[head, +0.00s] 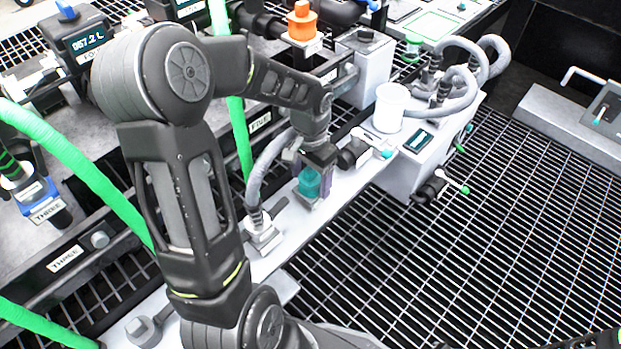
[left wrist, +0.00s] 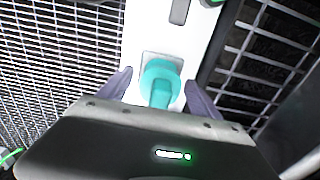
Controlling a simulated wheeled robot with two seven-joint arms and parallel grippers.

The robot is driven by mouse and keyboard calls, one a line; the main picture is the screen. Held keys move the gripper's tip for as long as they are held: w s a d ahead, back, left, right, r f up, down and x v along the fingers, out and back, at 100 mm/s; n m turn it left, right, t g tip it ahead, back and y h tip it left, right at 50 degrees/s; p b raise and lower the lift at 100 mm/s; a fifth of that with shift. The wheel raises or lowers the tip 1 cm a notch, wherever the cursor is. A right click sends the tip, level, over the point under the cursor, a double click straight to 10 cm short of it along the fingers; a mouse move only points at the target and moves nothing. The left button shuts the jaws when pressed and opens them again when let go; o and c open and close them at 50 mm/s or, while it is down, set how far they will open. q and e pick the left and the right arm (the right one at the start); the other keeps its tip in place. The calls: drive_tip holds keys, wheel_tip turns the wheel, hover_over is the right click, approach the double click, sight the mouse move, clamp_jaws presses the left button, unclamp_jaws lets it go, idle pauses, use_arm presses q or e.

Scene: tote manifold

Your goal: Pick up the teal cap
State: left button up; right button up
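The teal cap (head: 309,181) sits on a pale square base on the long white ledge (head: 345,187) in the head view. In the left wrist view the teal cap (left wrist: 160,80) shows a round top with a raised handle bar toward my palm. My left gripper (head: 317,183) is at the cap, pointing down. In the left wrist view its two purple-grey fingers stand apart, one on each side of the cap, with pale gaps between. How deep the fingers reach around it is hard to tell. My right gripper is not in view.
A grey hose (head: 266,165) rises from a fitting just left of the cap. A white cylinder (head: 391,106) and a white box with a small display (head: 417,140) stand to the right. An orange cap (head: 301,22) is farther back. Open black grating lies to the right.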

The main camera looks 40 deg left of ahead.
use_arm(q)
drive_tip(key=c, duration=1.5)
wheel_tip(320, 180, up, 10)
drive_tip(key=p, duration=0.3)
